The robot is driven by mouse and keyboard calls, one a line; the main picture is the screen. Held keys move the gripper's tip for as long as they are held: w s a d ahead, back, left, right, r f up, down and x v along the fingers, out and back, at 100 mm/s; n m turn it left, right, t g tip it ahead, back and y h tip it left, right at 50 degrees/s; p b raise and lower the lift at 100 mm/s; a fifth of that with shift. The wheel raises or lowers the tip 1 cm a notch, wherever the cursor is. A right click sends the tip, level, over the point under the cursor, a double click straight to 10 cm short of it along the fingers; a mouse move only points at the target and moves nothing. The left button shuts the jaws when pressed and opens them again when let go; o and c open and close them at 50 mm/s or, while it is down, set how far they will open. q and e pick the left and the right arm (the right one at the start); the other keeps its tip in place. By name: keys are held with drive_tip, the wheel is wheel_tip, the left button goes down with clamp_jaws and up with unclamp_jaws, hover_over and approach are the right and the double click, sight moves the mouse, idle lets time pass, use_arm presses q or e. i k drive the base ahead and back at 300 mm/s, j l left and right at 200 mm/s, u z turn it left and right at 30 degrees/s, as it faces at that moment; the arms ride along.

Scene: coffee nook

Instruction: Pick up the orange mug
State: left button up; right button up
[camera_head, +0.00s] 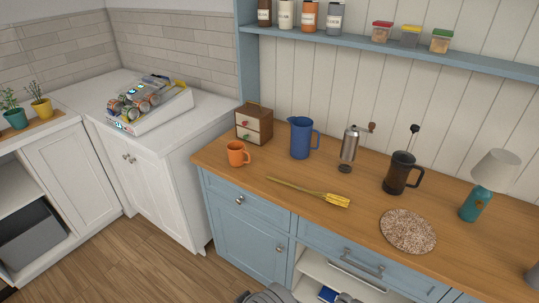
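The orange mug (237,154) stands upright on the wooden countertop (310,226) near its left end, with its handle toward the right. It is in full view and nothing touches it. Neither of my grippers can be made out in the head view. Only grey parts, likely my own, show at the bottom edge, well below and apart from the mug.
A small drawer box (254,123) stands behind the mug, and a blue pitcher (301,138) to its right. A yellow brush (308,192) lies in front. A grinder (348,148), French press (402,173), round mat (386,231) and lamp (488,184) stand further right.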

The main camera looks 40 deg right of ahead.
sight(240, 156)
drive_tip(key=z, duration=1.2)
drive_tip(key=i+u, duration=0.2)
drive_tip(key=i, duration=0.45)
drive_tip(key=i+l+u, duration=0.2)
drive_tip(key=i, duration=0.45)
drive_tip(key=i+j, duration=0.05)
drive_tip(key=j, duration=0.05)
